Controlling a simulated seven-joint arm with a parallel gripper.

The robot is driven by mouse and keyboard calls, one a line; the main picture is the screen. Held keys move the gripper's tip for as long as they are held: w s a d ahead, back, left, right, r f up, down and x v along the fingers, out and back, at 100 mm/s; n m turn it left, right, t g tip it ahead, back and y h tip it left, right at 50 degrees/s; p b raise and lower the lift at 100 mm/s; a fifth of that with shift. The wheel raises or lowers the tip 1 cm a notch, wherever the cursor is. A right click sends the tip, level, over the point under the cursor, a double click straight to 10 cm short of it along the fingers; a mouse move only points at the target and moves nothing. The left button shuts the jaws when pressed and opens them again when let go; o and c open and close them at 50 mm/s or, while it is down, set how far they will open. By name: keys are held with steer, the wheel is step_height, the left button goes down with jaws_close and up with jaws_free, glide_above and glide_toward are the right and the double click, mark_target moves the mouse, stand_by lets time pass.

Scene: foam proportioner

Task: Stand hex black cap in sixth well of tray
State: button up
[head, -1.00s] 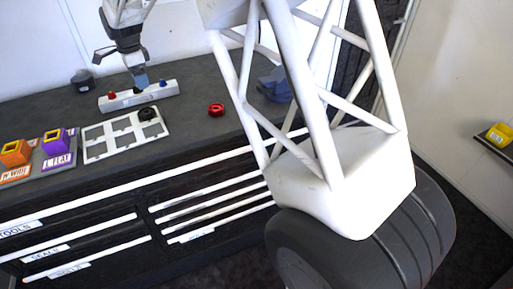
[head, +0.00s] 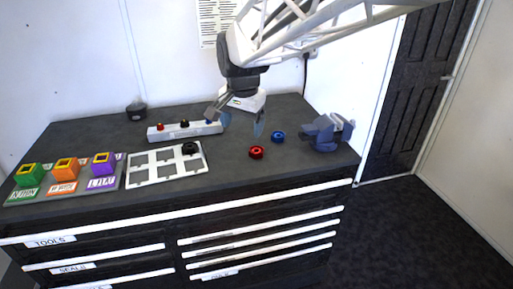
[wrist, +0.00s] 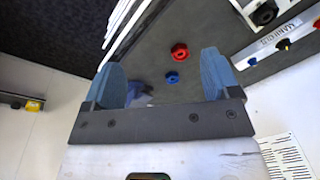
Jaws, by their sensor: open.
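The white six-well tray (head: 152,184) lies flat on the dark bench, left of my gripper. A black cap (head: 190,148) sits at its back right well; it also shows in the wrist view (wrist: 264,13), where it looks hexagonal with a round centre. I cannot tell how deeply it is seated. The other wells look empty. My gripper (head: 241,125) is open and empty above the bench, right of the tray and near the manifold's right end. In the wrist view its blue fingers (wrist: 162,60) are spread wide with nothing held between them.
A white manifold (head: 172,134) with red, black and blue fittings stands behind the tray. A red cap (head: 256,153) and a blue cap (head: 278,136) lie on the bench right of it. A blue vise (head: 325,132) is at the right end; coloured blocks (head: 66,169) stand left.

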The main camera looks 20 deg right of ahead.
steer(key=s+d+f+n, duration=0.1)
steer(key=s+d+n, duration=0.1)
steer(key=s, duration=0.6)
steer(key=s+d+f+n, duration=0.2)
steer(key=s+n, duration=0.1)
steer(key=s, duration=0.5)
steer(key=s+d+f+n+t, duration=0.1)
steer(key=s+d+f+n, duration=0.1)
steer(key=s, duration=0.6)
steer(key=shift+s+f, duration=0.2)
